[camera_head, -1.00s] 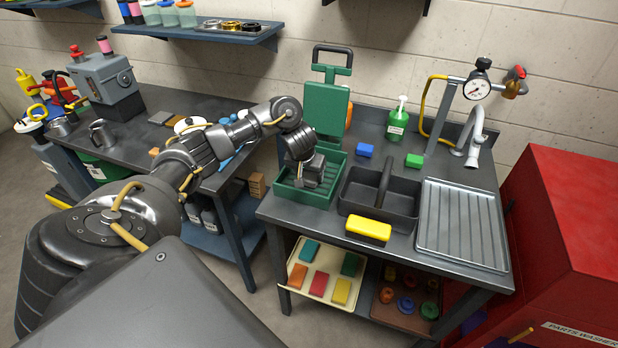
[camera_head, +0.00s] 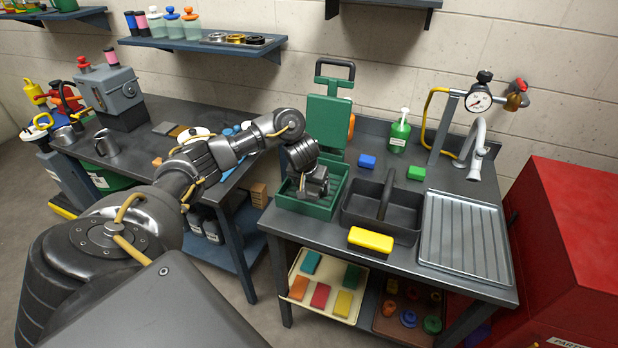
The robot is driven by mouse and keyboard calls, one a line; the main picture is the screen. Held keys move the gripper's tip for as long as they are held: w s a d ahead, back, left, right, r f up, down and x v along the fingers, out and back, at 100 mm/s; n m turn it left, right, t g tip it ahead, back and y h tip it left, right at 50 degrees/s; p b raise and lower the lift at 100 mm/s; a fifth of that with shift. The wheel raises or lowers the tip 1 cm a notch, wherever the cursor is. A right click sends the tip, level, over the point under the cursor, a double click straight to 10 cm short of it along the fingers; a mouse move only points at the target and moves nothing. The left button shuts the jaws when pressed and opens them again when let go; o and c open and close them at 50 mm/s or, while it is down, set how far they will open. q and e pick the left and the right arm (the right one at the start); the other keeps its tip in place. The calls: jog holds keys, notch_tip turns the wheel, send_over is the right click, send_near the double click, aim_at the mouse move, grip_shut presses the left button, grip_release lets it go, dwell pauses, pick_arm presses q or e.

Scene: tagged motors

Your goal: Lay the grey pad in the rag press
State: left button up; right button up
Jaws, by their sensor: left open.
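The rag press is green, with a ribbed open tray (camera_head: 285,198) on the right-hand bench and a raised green plate (camera_head: 327,122) with a dark handle behind it. My left gripper (camera_head: 314,199) points down into the tray, low over its ribs. It is open, though its fingers are small and dark here. I cannot make out a grey pad in the tray; the gripper hides part of the floor there. A flat grey piece (camera_head: 166,128) lies on the left bench, but I cannot tell whether it is the pad. My right gripper is out of view.
A black caddy (camera_head: 405,232) stands right of the press, with a yellow sponge (camera_head: 370,240) at its front. A ribbed drainer (camera_head: 465,235) is further right.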

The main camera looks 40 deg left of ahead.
pick_arm(q)
jog(key=p+v, duration=0.6)
jog(key=v, duration=0.5)
jog(key=shift+r, duration=0.25)
jog(key=shift+s+d, duration=0.1)
